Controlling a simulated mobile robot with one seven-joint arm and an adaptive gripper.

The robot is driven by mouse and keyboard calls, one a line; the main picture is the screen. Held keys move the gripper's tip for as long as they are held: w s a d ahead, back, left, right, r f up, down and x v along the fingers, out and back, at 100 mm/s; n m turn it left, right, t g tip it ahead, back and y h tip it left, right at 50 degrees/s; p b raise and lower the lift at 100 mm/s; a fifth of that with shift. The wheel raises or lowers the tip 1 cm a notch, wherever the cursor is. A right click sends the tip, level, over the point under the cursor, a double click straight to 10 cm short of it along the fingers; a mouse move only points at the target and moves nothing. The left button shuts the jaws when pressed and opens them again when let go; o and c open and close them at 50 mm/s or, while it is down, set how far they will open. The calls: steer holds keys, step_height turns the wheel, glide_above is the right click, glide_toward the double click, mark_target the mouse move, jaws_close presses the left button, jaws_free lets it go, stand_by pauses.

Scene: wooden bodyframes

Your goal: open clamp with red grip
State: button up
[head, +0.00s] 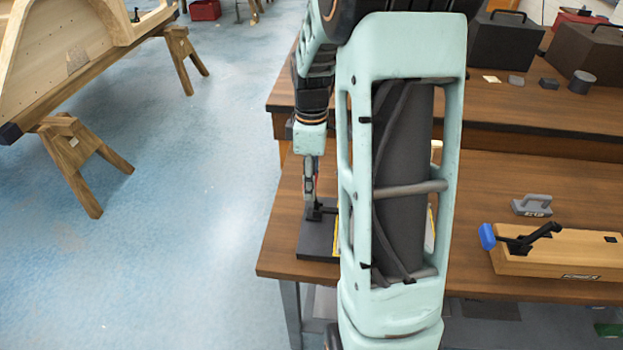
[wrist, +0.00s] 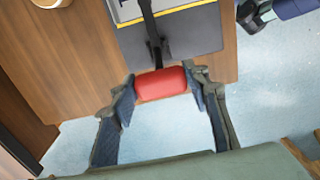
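The clamp's red grip (wrist: 161,84) lies crosswise between the two fingers of my gripper (wrist: 163,88) in the wrist view. The finger pads meet its two ends, so my gripper is shut on it. The clamp's black lever (wrist: 153,30) runs from the grip over a dark grey plate (wrist: 195,32) with a yellow-edged strip. In the head view my gripper (head: 310,185) is above the black clamp (head: 317,210), which sits on the dark plate (head: 318,240) near the table's left edge. My arm hides part of the plate there.
The wooden table (head: 283,240) ends just left of the plate. To the right are a wooden block (head: 565,257) with a black, blue-tipped clamp and a grey handled block (head: 532,206). A raised shelf with dark boxes (head: 507,42) is behind. Floor at left is clear near the table.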

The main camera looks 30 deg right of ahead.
jaws_close()
steer(key=shift+a, duration=0.1)
